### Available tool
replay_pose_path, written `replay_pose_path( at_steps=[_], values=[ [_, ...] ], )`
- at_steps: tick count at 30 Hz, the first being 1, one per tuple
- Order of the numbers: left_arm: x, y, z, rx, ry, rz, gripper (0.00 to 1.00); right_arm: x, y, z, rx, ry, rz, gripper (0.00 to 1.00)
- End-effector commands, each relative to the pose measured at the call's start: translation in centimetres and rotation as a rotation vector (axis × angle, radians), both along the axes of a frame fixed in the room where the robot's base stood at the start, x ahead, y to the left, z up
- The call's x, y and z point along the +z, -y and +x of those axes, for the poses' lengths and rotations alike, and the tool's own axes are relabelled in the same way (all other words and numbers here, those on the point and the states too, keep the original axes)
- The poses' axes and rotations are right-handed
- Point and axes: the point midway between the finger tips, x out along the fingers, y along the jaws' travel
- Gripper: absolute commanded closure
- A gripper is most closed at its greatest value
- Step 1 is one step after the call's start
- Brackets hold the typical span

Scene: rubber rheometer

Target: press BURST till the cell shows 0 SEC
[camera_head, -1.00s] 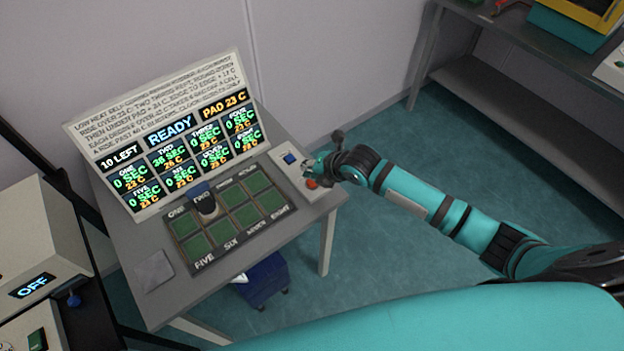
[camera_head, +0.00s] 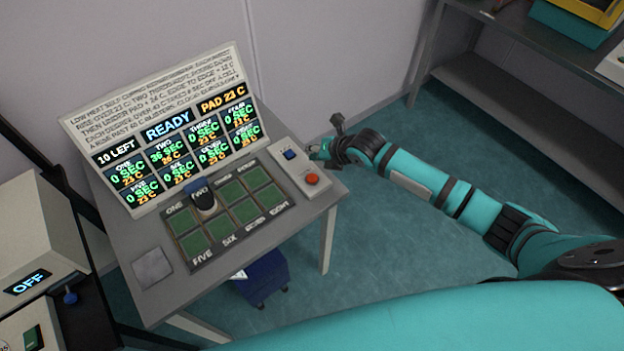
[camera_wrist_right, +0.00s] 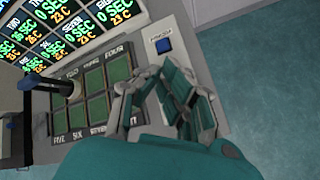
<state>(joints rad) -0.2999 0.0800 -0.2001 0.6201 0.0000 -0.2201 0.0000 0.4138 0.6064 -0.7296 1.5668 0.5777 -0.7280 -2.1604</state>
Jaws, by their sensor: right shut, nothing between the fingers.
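The grey control box (camera_head: 300,167) at the table's right edge carries a blue button (camera_head: 289,154) and a red button (camera_head: 312,179). The blue button also shows in the right wrist view (camera_wrist_right: 163,45); I cannot read which button is BURST. My right gripper (camera_head: 317,151) is shut and empty, just right of the box near the blue button. In the wrist view its fingers (camera_wrist_right: 160,74) hide the red button. The display (camera_head: 168,132) reads READY, 10 LEFT, PAD 23 C. Cell TWO reads thirty-something SEC; the other legible cells read 0 SEC. My left gripper is out of view.
A grey square (camera_head: 152,267) lies at the table's front left. A blue bin (camera_head: 262,280) is under the table. Floor to the right is free.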

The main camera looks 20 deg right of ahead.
Motion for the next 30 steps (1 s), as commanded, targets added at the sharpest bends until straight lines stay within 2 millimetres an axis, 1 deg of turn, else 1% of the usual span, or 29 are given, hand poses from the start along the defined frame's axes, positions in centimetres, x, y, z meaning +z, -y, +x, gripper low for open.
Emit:
replay_pose_path(
  at_steps=[1, 3, 9, 12, 17, 30],
  values=[
    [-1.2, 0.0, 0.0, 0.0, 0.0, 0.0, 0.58, -1.4, 0.0, 0.0, -0.001, -0.002, 0.001, 1.0],
    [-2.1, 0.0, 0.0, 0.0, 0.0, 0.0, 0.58, -2.4, 0.0, -0.1, 0.0, -0.002, 0.0, 1.0],
    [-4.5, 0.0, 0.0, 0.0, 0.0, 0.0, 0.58, -5.2, 0.1, 0.0, -0.001, -0.001, -0.001, 1.0],
    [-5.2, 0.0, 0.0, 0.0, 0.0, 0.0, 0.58, -6.2, 0.1, 0.0, 0.0, -0.001, -0.002, 1.0],
    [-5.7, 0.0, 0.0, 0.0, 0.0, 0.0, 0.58, -6.8, 0.0, 0.0, 0.0, 0.0, 0.0, 1.0],
    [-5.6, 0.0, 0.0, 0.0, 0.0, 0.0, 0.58, -6.8, 0.0, 0.0, -0.001, 0.0, -0.001, 1.0]
  ],
)
